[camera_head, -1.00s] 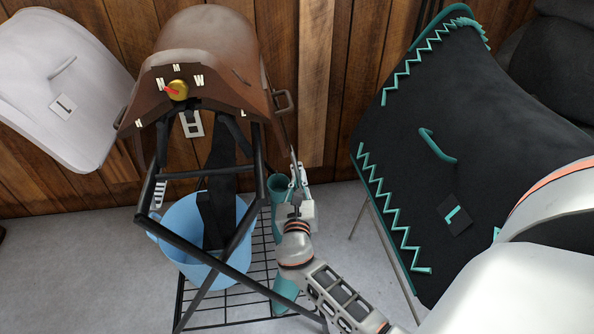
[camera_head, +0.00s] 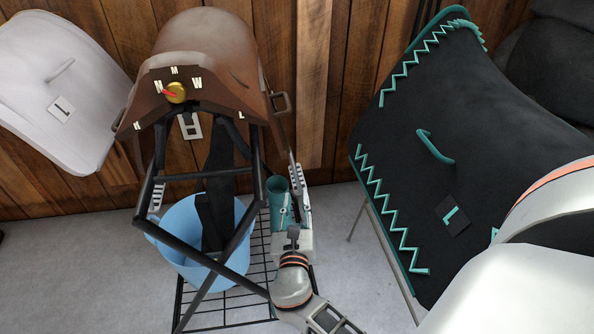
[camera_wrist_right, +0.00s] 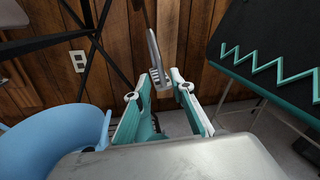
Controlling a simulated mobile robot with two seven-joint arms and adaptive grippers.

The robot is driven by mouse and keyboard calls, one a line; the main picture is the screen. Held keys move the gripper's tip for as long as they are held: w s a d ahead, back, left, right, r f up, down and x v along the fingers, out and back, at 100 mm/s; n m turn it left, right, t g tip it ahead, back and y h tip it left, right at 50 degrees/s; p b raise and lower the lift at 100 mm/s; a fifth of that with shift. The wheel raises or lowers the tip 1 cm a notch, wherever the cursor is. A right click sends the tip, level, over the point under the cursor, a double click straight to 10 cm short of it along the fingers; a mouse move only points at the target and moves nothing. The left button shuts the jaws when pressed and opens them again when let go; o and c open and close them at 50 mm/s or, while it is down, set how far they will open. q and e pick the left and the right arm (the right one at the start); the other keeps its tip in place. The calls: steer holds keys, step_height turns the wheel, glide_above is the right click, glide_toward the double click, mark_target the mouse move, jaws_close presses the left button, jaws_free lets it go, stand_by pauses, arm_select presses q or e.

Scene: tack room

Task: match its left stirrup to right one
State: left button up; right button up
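A brown saddle (camera_head: 205,45) sits on a black stand, with a gold dial (camera_head: 176,92) and letter marks on its front. One stirrup (camera_head: 296,170) hangs at the picture's right side, the side marked L. It also hangs above and between the fingertips in the right wrist view (camera_wrist_right: 158,62). The other stirrup (camera_head: 157,196) hangs lower at the left, partly behind the stand's bars. My right gripper (camera_head: 293,203) is open and empty just below the right-hand stirrup; it also shows with fingers apart in the wrist view (camera_wrist_right: 159,92). My left gripper is out of view.
A blue bucket (camera_head: 175,235) stands under the saddle on a black wire rack (camera_head: 235,310). A dark pad with teal zigzag trim (camera_head: 465,110) stands at right, a white pad (camera_head: 60,85) at left.

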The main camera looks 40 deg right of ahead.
steer(key=v, duration=0.3)
steer(key=shift+s+a, duration=0.2)
steer(key=shift+a, duration=0.05)
stand_by(0.4)
